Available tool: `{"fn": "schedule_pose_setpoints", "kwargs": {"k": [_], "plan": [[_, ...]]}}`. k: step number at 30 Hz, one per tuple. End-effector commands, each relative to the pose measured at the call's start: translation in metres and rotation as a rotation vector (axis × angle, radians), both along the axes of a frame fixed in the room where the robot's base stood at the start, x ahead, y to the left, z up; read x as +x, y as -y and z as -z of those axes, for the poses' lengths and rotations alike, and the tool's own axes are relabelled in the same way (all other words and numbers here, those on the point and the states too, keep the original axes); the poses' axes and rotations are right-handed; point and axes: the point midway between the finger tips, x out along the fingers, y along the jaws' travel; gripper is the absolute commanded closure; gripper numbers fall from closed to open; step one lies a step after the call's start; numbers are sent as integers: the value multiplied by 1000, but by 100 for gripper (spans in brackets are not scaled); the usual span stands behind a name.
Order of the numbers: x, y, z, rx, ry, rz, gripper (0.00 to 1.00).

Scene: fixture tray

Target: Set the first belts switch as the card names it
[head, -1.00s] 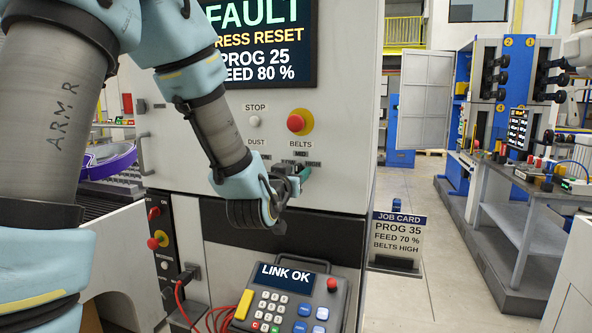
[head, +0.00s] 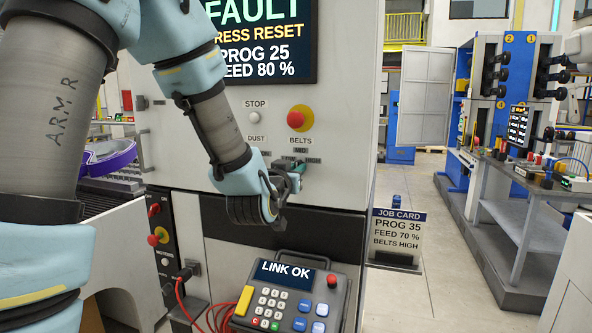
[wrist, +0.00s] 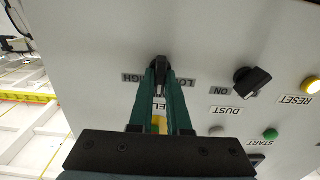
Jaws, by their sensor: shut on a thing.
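The belts switch (wrist: 161,66) is a small black knob on the light machine panel (wrist: 90,50). My gripper (wrist: 160,78) is shut on it, with a green finger on each side. In the head view my gripper (head: 299,168) is at the panel below the BELTS label, and its jaws hide the knob. In the wrist view the labels are upside down, HIGH left of the knob and LOW right. The knob looks near the upright middle, toward the MID side; its exact angle is unclear. The job card (head: 397,232) reads PROG 35, FEED 70 %, BELTS HIGH.
A red emergency button (head: 297,119) sits just above the switch. The dust knob (wrist: 252,82) is beside it. The screen (head: 262,40) shows FAULT, PROG 25, FEED 80 %. A pendant (head: 290,297) reading LINK OK stands below.

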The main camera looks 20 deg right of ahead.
Motion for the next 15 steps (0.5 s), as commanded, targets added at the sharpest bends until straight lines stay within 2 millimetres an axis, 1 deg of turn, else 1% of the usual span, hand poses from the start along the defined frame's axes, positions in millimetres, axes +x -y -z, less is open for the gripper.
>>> {"fn": "schedule_pose_setpoints", "kwargs": {"k": [8, 15], "plan": [[0, 0, 3, 33, 32, 0, 100], [-1, 1, 5, 138, 134, 0, 100]]}}
